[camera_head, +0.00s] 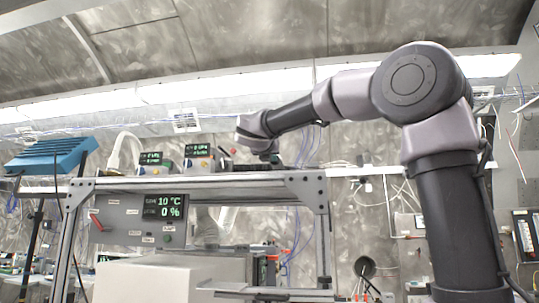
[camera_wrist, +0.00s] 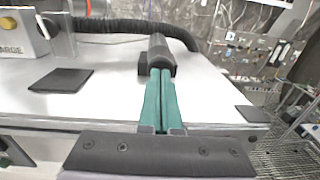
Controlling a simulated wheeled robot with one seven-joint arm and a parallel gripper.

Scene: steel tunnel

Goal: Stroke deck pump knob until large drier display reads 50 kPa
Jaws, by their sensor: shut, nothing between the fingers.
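In the wrist view, the green fingers of my gripper (camera_wrist: 162,78) are together and empty. Their tips are at the near end of a black cylindrical pump knob (camera_wrist: 158,46) on the white deck (camera_wrist: 105,108); I cannot tell whether they touch it. The large drier (camera_wrist: 18,34), a grey box with a yellow button and a partly cut-off label ending "ARGE", stands at the upper left. In the head view, two green displays stand on the deck, and the right one (camera_head: 197,150) is closest to my wrist. Its digits are too small to read. My wrist hides the knob there.
A black corrugated hose (camera_wrist: 130,25) runs behind the knob. Dark square pads (camera_wrist: 62,80) lie on the deck. Below the deck, a front panel display (camera_head: 164,207) reads 10 °C and 0 %. A blue ribbed box (camera_head: 52,155) stands at the left.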

